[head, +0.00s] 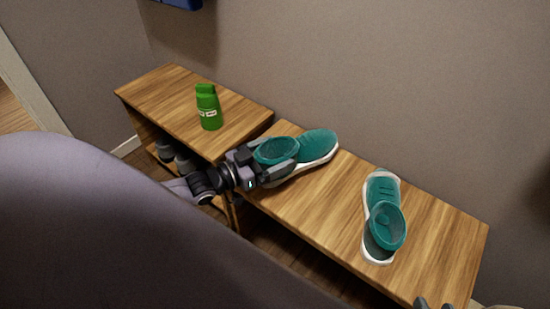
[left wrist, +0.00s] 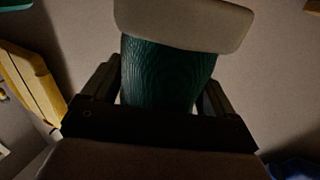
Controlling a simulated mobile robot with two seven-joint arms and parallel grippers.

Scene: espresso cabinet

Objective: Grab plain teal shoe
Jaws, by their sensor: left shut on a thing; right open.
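A teal shoe with a white sole (head: 318,144) is at the left end of the lower wooden bench, and my left gripper (head: 279,160) is shut on its heel end. In the left wrist view the shoe's teal side (left wrist: 160,75) fills the space between the two fingers, with its pale sole above. A second teal shoe (head: 383,216) stands on the bench to the right, apart from both grippers. The tips of my right gripper (head: 432,304) show at the bottom edge, empty and apart from the shoes.
The wooden bench (head: 440,235) has bare room around the right shoe. A green bottle (head: 208,108) stands on the wooden cabinet (head: 160,92) at left. Grey shoes (head: 183,163) sit on its shelf. A wall runs behind.

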